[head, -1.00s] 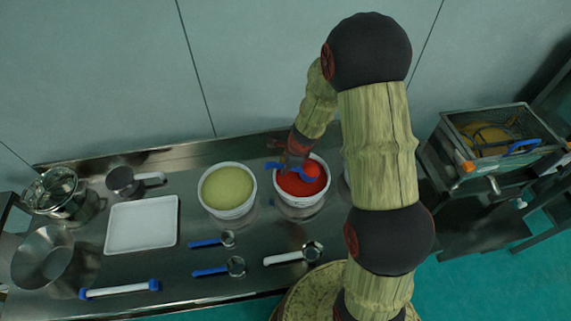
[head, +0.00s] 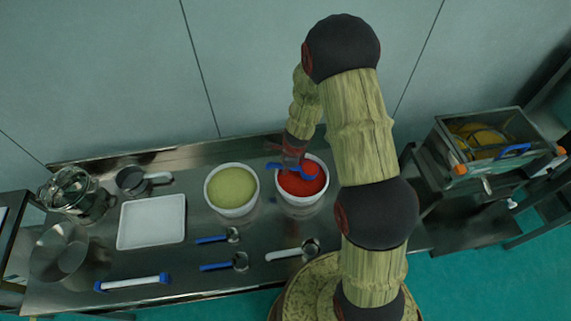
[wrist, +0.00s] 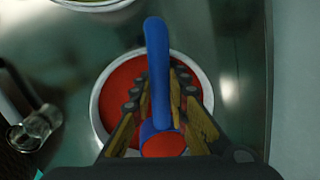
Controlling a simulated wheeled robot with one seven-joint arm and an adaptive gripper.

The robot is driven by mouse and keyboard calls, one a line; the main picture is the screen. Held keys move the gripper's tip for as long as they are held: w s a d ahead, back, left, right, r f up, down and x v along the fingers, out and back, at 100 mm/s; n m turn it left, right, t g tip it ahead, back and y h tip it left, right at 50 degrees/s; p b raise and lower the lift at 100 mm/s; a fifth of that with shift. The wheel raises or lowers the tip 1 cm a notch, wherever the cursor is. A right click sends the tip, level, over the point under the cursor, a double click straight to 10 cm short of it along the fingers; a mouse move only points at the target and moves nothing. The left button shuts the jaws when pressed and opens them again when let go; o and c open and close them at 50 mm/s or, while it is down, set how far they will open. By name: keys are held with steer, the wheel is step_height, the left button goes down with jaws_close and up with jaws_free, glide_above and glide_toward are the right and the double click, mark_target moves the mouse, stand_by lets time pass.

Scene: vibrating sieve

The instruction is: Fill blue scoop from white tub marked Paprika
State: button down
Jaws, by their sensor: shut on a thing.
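A white tub (wrist: 97,113) of red powder stands on the steel table, and the head view also shows its red contents (head: 300,188). I see no readable label on it. My gripper (wrist: 161,85) is shut on the handle of the blue scoop (wrist: 157,50), which also shows in the head view (head: 276,166). The scoop's bowl holds red powder (wrist: 163,146) that looks level with its rim. The scoop is over the tub's opening. I cannot tell exactly how high it is above the powder.
A white tub of yellow-green powder (head: 231,188) stands just left. Two blue-handled scoops (head: 217,267) and a white-handled scoop (head: 290,253) lie in front. A white tray (head: 151,222), a metal bowl (head: 58,252) and a glass-like jar (head: 73,192) are further left. A sieve machine (head: 490,140) stands right.

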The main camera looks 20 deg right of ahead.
steer(key=shift+a+r+p, duration=0.15)
steer(key=shift+r+p, duration=0.25)
steer(key=shift+p, duration=1.7)
steer(key=p, duration=0.4)
steer(key=r+h+p, duration=0.1)
steer(key=p, duration=0.2)
steer(key=shift+w+a+p, duration=0.1)
steer(key=shift+w+p, duration=0.1)
steer(key=shift+p, duration=0.15)
steer(key=p, duration=0.4)
steer(key=shift+s+a+g, duration=0.1)
steer(key=shift+g, duration=0.2)
steer(key=shift+h+p, duration=0.3)
steer(key=shift+p, duration=0.1)
